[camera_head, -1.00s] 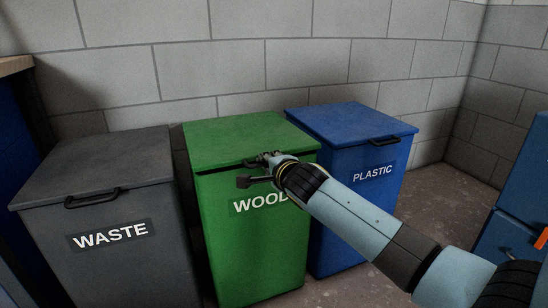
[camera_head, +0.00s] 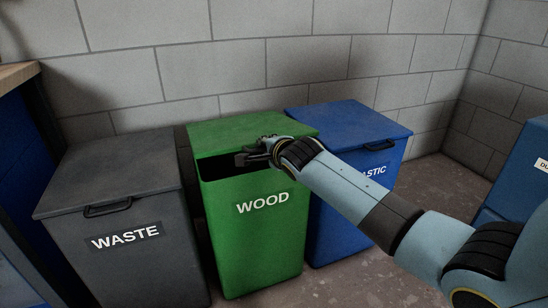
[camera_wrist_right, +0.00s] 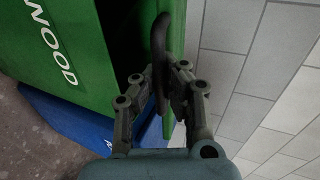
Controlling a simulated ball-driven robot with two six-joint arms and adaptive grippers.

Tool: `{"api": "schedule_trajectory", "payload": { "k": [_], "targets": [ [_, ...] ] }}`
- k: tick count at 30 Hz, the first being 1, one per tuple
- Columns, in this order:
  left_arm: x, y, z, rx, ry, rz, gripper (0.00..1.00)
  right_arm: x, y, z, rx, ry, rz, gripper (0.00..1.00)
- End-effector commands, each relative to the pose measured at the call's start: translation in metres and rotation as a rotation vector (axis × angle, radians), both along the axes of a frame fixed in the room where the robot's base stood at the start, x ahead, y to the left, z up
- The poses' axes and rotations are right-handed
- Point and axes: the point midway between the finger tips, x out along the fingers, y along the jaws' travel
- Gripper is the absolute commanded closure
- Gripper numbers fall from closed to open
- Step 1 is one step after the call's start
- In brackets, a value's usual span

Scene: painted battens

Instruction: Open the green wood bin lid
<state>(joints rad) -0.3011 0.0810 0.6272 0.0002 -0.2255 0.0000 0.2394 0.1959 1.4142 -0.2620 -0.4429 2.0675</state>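The green wood bin (camera_head: 255,250) stands in the middle of the head view, with a white WOOD label on its front. Its green lid (camera_head: 230,130) is tilted up at the front, and a dark gap shows between lid and body. My right gripper (camera_head: 252,156) is at the lid's front edge. In the right wrist view its two fingers (camera_wrist_right: 163,82) are closed around the dark curved lid handle (camera_wrist_right: 160,40). The lid also shows there edge-on (camera_wrist_right: 176,50). My left gripper is not in view.
A grey waste bin (camera_head: 125,265) stands close on the left and a blue plastic bin (camera_head: 335,220) close on the right, partly behind my right arm. A block wall (camera_head: 280,60) is behind the bins. A blue cabinet (camera_head: 515,180) is at the far right.

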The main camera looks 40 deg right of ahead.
Motion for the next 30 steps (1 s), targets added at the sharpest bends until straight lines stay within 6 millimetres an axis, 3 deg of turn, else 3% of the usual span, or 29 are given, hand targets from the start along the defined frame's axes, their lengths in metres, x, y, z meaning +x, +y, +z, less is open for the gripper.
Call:
{"api": "schedule_trajectory", "payload": {
  "k": [13, 30],
  "targets": [
    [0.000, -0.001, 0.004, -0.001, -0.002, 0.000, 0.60, 0.000, 0.000, 0.002, 0.001, 0.008, 0.000, 1.00],
    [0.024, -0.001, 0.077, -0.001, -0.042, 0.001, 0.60, 0.019, -0.005, 0.070, 0.026, 0.107, 0.000, 1.00]
  ]
}}
